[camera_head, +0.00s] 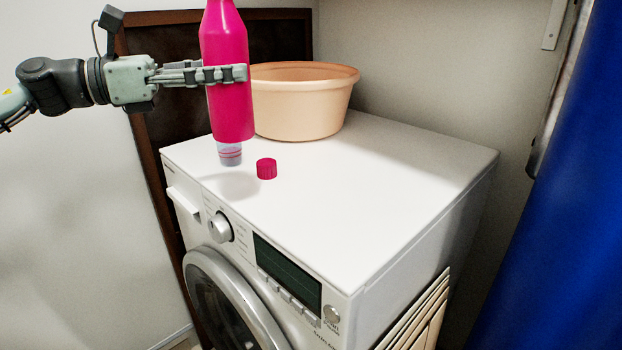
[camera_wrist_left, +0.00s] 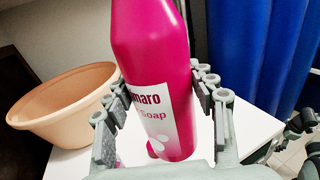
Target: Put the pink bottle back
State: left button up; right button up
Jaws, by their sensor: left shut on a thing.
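The pink bottle (camera_head: 228,85) is upright in my left gripper (camera_head: 243,74), with its top cut off by the picture edge. The gripper is shut around its body, and the base appears to be above the white machine top, over a soft shadow. In the left wrist view the bottle (camera_wrist_left: 158,75) stands between the two fingers of my left gripper (camera_wrist_left: 160,100), its "Soap" label showing. A small clear cup with pink lines (camera_head: 230,155) shows just under the bottle, its upper part hidden. A pink cap (camera_head: 266,169) lies on the machine top to its right.
The white washing machine (camera_head: 380,190) has a wide clear top at the front and right. A peach tub (camera_head: 308,108) stands at its back, behind the bottle. A blue hanging (camera_head: 560,200) is at the right, and a dark brown panel (camera_head: 280,40) is behind.

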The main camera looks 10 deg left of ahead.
pick_arm(q)
jog(key=w+d+f+p, duration=0.2)
jog(key=d+f, duration=0.8)
jog(key=d, duration=0.1)
jog(key=shift+w+d+f, duration=0.2)
jog(key=shift+w+f, duration=0.05)
pick_arm(e)
jog(key=f, duration=0.3)
jog(key=s+f, duration=0.1)
jog(key=f, duration=0.1)
jog(key=shift+a+f, duration=0.25)
pick_arm(q)
jog(key=shift+f, duration=0.1)
jog(key=o, duration=1.5)
jog(key=shift+f, duration=0.1)
jog(key=shift+o, duration=0.6)
pick_arm(e)
jog(key=shift+w+r, duration=0.2)
jog(key=shift+r, duration=0.05)
